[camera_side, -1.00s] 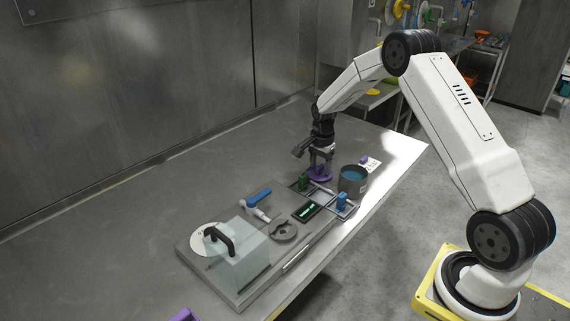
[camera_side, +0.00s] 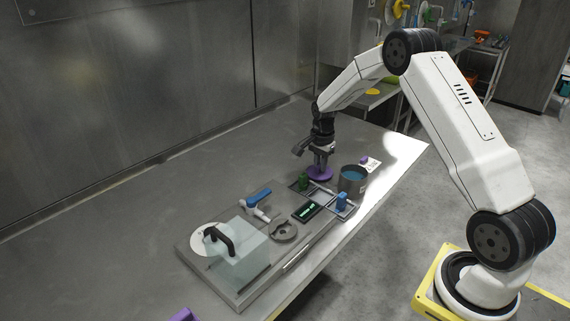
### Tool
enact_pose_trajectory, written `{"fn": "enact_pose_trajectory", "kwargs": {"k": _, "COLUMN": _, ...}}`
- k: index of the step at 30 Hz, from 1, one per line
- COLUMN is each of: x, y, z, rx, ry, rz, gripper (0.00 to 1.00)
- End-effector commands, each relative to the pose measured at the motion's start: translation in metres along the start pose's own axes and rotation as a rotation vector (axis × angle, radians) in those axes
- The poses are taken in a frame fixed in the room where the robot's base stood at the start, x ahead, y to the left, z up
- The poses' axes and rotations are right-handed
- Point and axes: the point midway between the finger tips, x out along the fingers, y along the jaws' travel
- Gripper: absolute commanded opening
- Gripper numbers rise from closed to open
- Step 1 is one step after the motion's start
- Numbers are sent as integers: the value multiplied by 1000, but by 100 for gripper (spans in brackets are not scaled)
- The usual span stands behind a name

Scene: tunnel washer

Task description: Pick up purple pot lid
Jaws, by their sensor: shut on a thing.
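The purple pot lid (camera_side: 319,174) is a small round disc at the far end of the board, behind the green piece and left of the dark pot. My gripper (camera_side: 321,163) points straight down over it, with its fingers shut on the middle of the lid. The lid looks level. I cannot tell whether it touches the table. The dark pot (camera_side: 352,184) stands upright just to the right, open at the top with blue inside.
A grey board (camera_side: 236,296) carries a clear box with a black handle (camera_side: 218,238), a blue-handled tool (camera_side: 258,197), a green-lit display (camera_side: 307,211), and small green (camera_side: 303,181) and blue (camera_side: 342,201) pieces. A white card (camera_side: 371,164) lies beyond the pot. The left tabletop is clear.

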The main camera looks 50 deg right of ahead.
Motion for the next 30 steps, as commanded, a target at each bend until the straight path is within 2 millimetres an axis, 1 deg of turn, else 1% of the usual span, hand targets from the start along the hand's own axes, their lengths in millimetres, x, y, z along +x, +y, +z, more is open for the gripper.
{"fn": "enact_pose_trajectory", "kwargs": {"k": 5, "x": -14, "y": -1, "z": 0, "rx": 0, "ry": 1, "rz": -2, "gripper": 0}}
{"fn": "enact_pose_trajectory", "kwargs": {"k": 8, "x": -28, "y": -1, "z": 0, "rx": 0, "ry": 1, "rz": -3, "gripper": 0}}
{"fn": "enact_pose_trajectory", "kwargs": {"k": 11, "x": -36, "y": 6, "z": 2, "rx": 0, "ry": 0, "rz": -1, "gripper": 0}}
{"fn": "enact_pose_trajectory", "kwargs": {"k": 20, "x": -70, "y": 34, "z": 12, "rx": 0, "ry": 0, "rz": -1, "gripper": 0}}
{"fn": "enact_pose_trajectory", "kwargs": {"k": 24, "x": -88, "y": 48, "z": 18, "rx": 0, "ry": 0, "rz": -2, "gripper": 0}}
{"fn": "enact_pose_trajectory", "kwargs": {"k": 30, "x": -102, "y": 77, "z": 28, "rx": 0, "ry": 0, "rz": -1, "gripper": 0}}
